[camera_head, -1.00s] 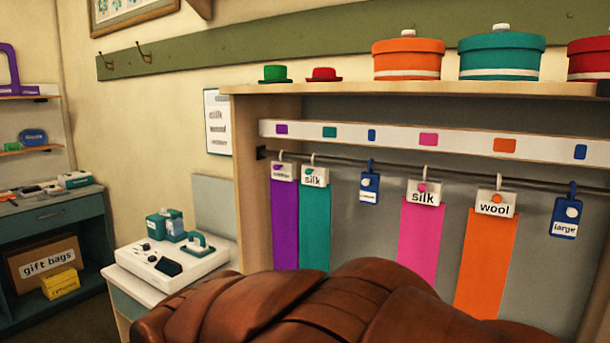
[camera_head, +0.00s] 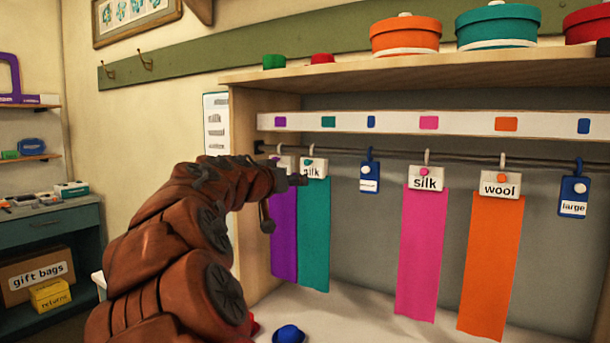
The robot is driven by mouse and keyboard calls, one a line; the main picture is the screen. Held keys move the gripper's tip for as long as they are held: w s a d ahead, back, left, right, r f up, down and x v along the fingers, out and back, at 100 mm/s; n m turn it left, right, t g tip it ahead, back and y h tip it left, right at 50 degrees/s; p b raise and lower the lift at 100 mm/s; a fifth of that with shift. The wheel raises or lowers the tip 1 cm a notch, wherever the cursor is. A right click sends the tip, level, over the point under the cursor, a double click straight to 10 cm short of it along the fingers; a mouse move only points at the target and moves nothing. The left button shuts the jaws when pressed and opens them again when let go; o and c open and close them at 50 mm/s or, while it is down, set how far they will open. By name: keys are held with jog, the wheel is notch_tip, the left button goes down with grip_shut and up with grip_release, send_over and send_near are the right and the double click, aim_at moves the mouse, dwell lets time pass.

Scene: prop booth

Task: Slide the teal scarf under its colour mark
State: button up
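The teal scarf (camera_head: 315,240) hangs from the rail (camera_head: 460,157) under a white card reading "silk" (camera_head: 313,170), close beside the purple scarf (camera_head: 284,232). The teal colour mark (camera_head: 328,122) is on the white strip above; the scarf's card hangs a little to its left. My gripper (camera_head: 283,202) is in front of the purple scarf, just left of the teal scarf, with its dark fingers spread apart and nothing seen between them. It covers part of the purple scarf and its card. Whether a finger touches the teal scarf's card, I cannot tell.
A blue tag (camera_head: 369,177) hangs to the right of the teal scarf, with a gap between. Pink (camera_head: 422,255) and orange (camera_head: 490,265) scarves and another blue tag (camera_head: 573,195) hang further right. A blue hat (camera_head: 289,334) lies on the pale surface below.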

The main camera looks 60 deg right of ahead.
aim_at(306, 163)
jog(key=shift+t+h, duration=0.3)
jog(key=shift+h, duration=0.5)
jog(key=shift+w+d+r+p, duration=0.2)
jog(key=shift+w+d+r, duration=0.35)
jog(key=shift+d, duration=1.3)
jog(key=shift+w+d+r+p, duration=0.2)
jog(key=shift+w+d+r, duration=0.3)
jog(key=shift+d, duration=1.3)
jog(key=shift+w+d+r+p, duration=0.2)
jog(key=shift+w+d+r, duration=0.35)
jog(key=shift+d, duration=1.3)
jog(key=shift+c, duration=0.3)
jog(key=shift+f, duration=0.1)
grip_shut()
